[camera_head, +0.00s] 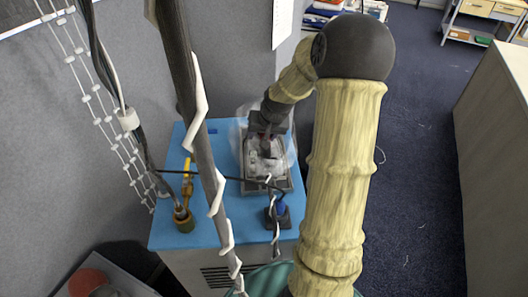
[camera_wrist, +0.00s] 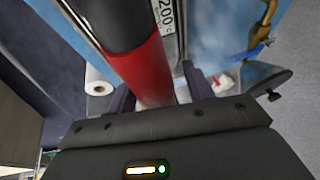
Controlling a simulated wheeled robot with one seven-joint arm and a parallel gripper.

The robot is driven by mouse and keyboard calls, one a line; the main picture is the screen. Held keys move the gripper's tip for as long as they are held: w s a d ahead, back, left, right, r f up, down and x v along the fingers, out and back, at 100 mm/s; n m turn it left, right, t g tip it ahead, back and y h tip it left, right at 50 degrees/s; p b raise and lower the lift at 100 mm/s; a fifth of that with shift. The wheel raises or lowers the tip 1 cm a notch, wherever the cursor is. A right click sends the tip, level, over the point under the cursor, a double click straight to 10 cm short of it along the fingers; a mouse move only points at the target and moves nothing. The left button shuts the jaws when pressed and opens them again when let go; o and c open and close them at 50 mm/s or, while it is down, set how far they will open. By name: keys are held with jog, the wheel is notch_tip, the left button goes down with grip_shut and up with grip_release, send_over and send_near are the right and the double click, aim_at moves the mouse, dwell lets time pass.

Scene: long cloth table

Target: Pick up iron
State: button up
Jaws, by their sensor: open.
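A thick rod with a black upper part and a red lower part, which looks like the handle of the iron (camera_wrist: 145,68), runs between the two fingers in the wrist view. My gripper (camera_wrist: 156,88) is open, with one finger on each side of this handle. I cannot tell whether either finger touches it. In the head view my gripper (camera_head: 266,128) points down over a grey tray-like unit on the blue cabinet top and hides most of the iron there. The iron's tip is not clear in either view.
The blue cabinet top (camera_head: 221,150) also bears a pot with a yellow tool (camera_head: 186,215) at left and a small dark-and-blue object (camera_head: 278,213) at front. Hanging cables (camera_head: 205,150) cross before it. A grey partition (camera_head: 150,60) stands behind. Open carpet (camera_head: 415,180) lies to the right.

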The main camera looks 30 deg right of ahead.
jog(key=c, duration=1.1)
jog(key=shift+w+r, duration=0.1)
jog(key=shift+r, duration=0.05)
grip_shut()
jog(key=shift+w+d+r, duration=0.1)
jog(key=shift+r, duration=0.4)
notch_tip(320, 180, up, 9)
jog(key=shift+r+b, duration=0.1)
jog(key=shift+b, duration=0.95)
